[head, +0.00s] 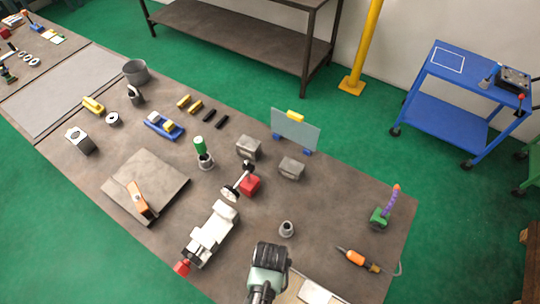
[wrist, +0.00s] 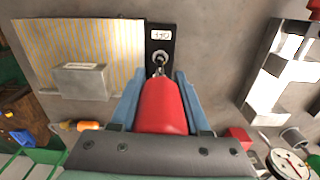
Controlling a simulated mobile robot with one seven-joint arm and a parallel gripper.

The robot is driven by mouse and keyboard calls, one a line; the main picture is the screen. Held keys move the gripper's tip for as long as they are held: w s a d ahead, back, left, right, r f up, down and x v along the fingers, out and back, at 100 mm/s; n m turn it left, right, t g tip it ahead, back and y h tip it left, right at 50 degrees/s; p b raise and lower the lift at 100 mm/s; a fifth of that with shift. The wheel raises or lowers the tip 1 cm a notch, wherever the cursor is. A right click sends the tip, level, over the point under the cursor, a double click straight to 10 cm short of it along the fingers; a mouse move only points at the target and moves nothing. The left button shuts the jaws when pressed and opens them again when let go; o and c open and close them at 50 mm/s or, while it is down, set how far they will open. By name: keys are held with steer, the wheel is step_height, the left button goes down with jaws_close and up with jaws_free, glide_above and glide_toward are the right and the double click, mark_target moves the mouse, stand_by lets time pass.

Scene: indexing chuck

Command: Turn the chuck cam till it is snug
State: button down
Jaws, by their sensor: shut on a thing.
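My gripper (wrist: 163,88) has its two blue-grey fingers closed on either side of a red tapered handle (wrist: 161,107). The handle's thin metal tip reaches a round ringed socket on a small black plate (wrist: 162,36), which looks like the chuck cam. The plate has a white label with markings too small to read surely. I cannot tell how far the tip sits in the socket. In the head view my gripper's dark and grey-green body (head: 268,268) is at the lower middle, over the bench's near edge. It hides the handle and the black plate there.
A striped plate (wrist: 45,40) with a grey block (wrist: 82,81) lies left of the black plate. A white vise-like fixture (head: 211,235) stands to the left in the head view. A grey collar (head: 287,229) and an orange-handled tool (head: 356,258) are nearby on the bench.

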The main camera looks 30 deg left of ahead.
steer(key=n, duration=1.2)
steer(key=shift+n, duration=0.3)
steer(key=n, duration=1.1)
stand_by(0.3)
steer(key=shift+f+b, duration=0.65)
steer(key=shift+f, duration=0.2)
stand_by(0.7)
steer(key=c, duration=1.1)
jaws_free()
jaws_close()
steer(key=shift+r, duration=0.1)
